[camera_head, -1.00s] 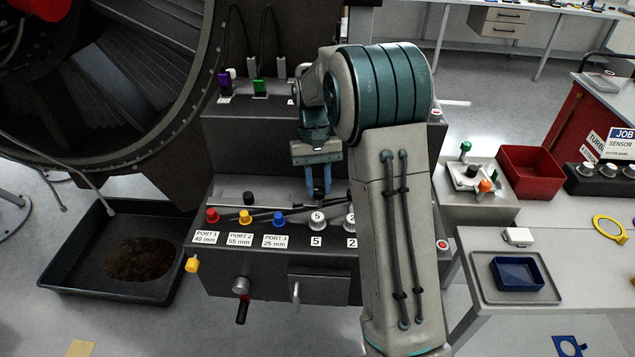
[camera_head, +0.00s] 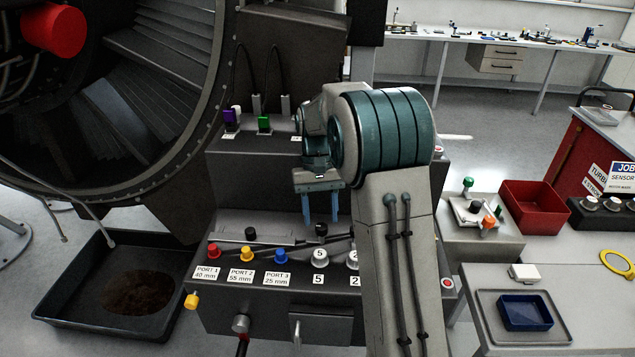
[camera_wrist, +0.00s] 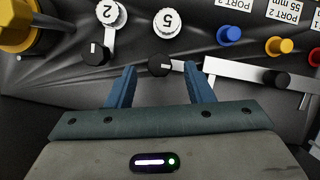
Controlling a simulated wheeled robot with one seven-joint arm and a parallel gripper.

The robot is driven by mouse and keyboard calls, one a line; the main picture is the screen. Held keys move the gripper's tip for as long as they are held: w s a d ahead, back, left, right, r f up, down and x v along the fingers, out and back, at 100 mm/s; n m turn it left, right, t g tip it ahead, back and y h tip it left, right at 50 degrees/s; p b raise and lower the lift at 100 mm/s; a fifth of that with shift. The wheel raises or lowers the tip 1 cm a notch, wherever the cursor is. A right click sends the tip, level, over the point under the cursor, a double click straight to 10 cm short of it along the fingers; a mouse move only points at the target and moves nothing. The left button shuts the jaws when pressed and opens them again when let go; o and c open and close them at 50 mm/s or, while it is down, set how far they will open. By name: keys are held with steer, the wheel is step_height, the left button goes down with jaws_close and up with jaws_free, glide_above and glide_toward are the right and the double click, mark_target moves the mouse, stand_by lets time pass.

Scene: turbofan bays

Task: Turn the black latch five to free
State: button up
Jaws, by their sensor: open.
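The black latch five (camera_wrist: 160,65) is a round black knob with a white mark, beside the white knob labelled 5 (camera_wrist: 168,23). In the head view the latch (camera_head: 320,228) sits just behind the white 5 knob (camera_head: 320,255). My gripper (camera_wrist: 161,74) is open and empty. Its two blue fingers stand on either side of the latch in the wrist view, with a gap on both sides; I cannot tell how far above it the tips are. In the head view my gripper (camera_head: 320,218) points down over the panel at the latch.
A white knob labelled 2 (camera_wrist: 108,14) with its own black latch (camera_wrist: 95,53) is close by. A pale bar with another black knob (camera_wrist: 277,79) lies on the other side. Red, yellow and blue port plugs (camera_head: 247,252) line the panel. A black drip tray (camera_head: 60,312) is at left.

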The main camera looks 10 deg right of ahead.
steer(key=v, duration=1.2)
steer(key=shift+s, duration=0.1)
steer(key=s+r+t, duration=0.2)
steer(key=s+t, duration=0.2)
steer(key=s, duration=0.9)
steer(key=s+f+t, duration=0.2)
steer(key=s+f, duration=0.1)
steer(key=s, duration=0.4)
steer(key=s+f+t, duration=0.2)
steer(key=s+f, duration=0.1)
steer(key=s, duration=0.4)
steer(key=shift+s+a+f+n, duration=0.4)
steer(key=shift+a, duration=0.05)
